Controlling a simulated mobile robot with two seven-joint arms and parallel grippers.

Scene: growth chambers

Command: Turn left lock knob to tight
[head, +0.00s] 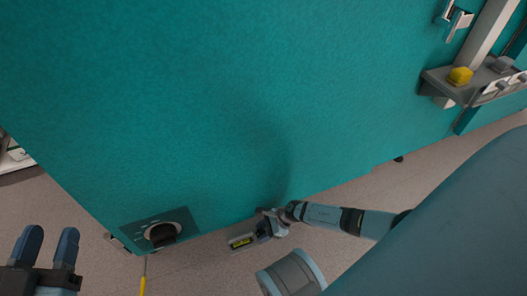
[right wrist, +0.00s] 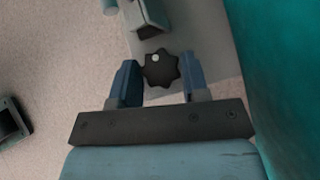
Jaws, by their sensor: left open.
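A black lobed knob (right wrist: 160,68) with a white dot shows in the right wrist view, on a light grey plate (right wrist: 206,45). It lies between the two blue-grey fingers of my right gripper (right wrist: 160,72). The left finger seems close to its edge; I cannot tell whether the fingers press on it or stand apart. My left gripper (head: 49,238) is open and empty at the lower left of the head view, away from the teal cabinet's dial (head: 161,233).
The teal cabinet wall (head: 220,90) fills much of the head view and borders the right wrist view. A dark box (right wrist: 14,120) stands at the left of the wrist view.

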